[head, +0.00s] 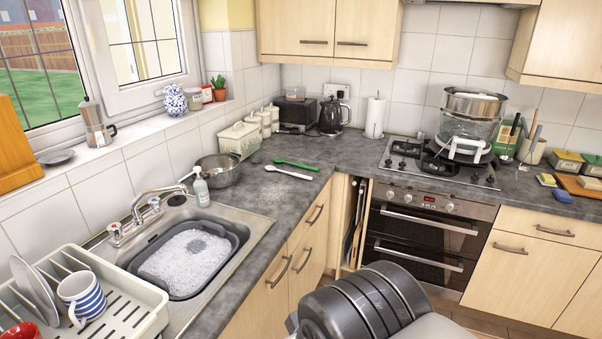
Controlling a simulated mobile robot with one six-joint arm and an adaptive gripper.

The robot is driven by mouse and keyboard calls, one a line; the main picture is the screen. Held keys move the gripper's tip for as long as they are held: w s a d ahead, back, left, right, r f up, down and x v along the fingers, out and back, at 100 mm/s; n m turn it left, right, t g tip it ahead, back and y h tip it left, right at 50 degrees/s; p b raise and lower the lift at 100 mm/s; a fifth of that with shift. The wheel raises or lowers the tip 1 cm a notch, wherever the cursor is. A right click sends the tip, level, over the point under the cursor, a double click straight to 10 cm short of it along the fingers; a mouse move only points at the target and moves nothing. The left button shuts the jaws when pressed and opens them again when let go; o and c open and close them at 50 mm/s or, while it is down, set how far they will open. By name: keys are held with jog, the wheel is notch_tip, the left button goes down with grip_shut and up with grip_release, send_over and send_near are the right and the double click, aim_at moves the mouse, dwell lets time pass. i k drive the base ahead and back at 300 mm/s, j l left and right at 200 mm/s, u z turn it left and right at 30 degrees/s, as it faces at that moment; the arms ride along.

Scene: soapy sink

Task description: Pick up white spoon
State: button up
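The white spoon (289,172) lies flat on the grey countertop (262,197) near the inside corner. A green utensil (297,164) lies just behind it, apart from it and roughly parallel. The spoon is in plain view, with nothing on top of it. My gripper cannot be made out in this view. Dark rounded ribbed parts at the bottom centre look like part of my own arm, in front of the cabinets and well below the spoon.
A metal pot (220,171) and soap bottle (201,190) stand left of the spoon. The sink (188,262) holds a foamy grey basin. A kettle (331,117) and paper roll (375,118) stand behind. Counter around the spoon is mostly clear; its front edge lies nearby.

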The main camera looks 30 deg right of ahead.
aim_at(267, 167)
jog(key=i+l, duration=0.3)
jog(key=l, duration=0.25)
jog(key=i+l+z, duration=0.15)
jog(key=i+l, duration=0.2)
jog(key=l, duration=0.2)
jog(key=i+l, duration=0.35)
jog(key=l, duration=0.15)
jog(key=i+l+z, duration=0.1)
jog(key=i+l, duration=0.25)
jog(key=l, duration=0.2)
jog(key=i+l, duration=0.15)
jog(key=i, duration=0.55)
jog(key=i+l+z, duration=0.15)
jog(key=i, duration=0.6)
